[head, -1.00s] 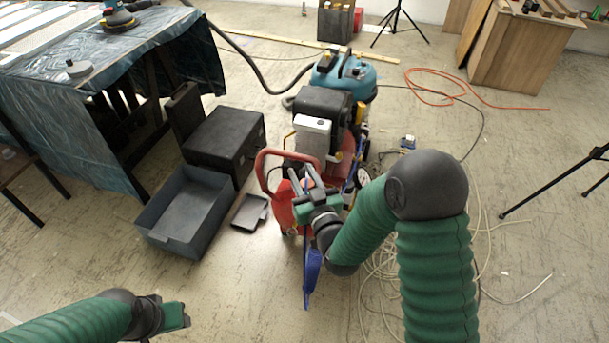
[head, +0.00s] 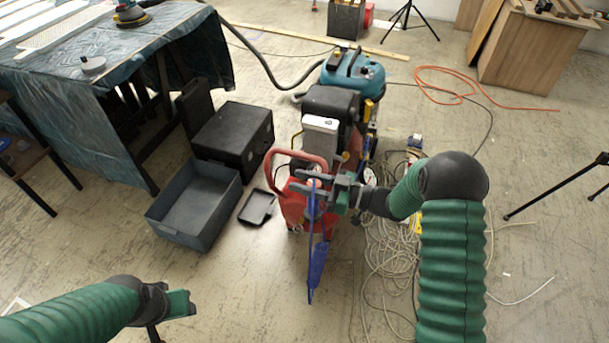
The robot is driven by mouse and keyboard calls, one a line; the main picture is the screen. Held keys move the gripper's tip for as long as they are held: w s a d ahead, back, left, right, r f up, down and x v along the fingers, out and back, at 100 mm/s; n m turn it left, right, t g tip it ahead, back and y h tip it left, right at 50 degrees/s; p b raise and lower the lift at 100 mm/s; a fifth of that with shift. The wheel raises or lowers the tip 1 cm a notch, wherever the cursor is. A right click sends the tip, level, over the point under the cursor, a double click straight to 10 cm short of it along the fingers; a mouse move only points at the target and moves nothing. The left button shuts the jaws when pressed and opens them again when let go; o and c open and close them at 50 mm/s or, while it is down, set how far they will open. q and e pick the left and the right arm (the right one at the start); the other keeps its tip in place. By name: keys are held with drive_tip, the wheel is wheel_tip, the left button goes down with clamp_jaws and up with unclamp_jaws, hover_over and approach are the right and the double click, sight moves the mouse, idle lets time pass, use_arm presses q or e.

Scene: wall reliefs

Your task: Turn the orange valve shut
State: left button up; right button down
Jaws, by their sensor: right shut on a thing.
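The orange valve (head: 314,182) shows as a small orange patch between the fingers of my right gripper (head: 306,180), at the upper part of a red cart (head: 292,207). Most of it is hidden by the fingers. My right gripper reaches in from the right and is shut on it. A blue long part (head: 317,268) hangs below the gripper, in front of the cart. My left gripper (head: 188,304) is low at the left, over bare floor and far from the valve; its finger opening is not clear.
A grey open bin (head: 163,229), a black case (head: 232,138) and a small black tray (head: 257,207) are left of the cart. A blue-topped vacuum (head: 353,72) stands behind. Loose cable (head: 375,270) lies right of the cart.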

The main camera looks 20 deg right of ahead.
drive_tip(key=shift+s+a+n+g+y+p, duration=0.15)
drive_tip(key=shift+n+g+y, duration=0.45)
drive_tip(key=shift+g, duration=0.5)
drive_tip(key=shift+s+n+g+y+p, duration=0.1)
drive_tip(key=shift+s+n+g+y, duration=0.15)
drive_tip(key=shift+n+g, duration=0.7)
drive_tip(key=shift+s+a+n+g+y+p, duration=0.1)
drive_tip(key=shift+n+g+y, duration=0.4)
drive_tip(key=shift+g, duration=0.75)
drive_tip(key=c, duration=1)
unclamp_jaws()
drive_tip(key=s+d+p, duration=0.2)
drive_tip(key=s+d, duration=0.1)
drive_tip(key=d, duration=1.3)
drive_tip(key=shift+d+f, duration=0.25)
drive_tip(key=shift+d, duration=0.1)
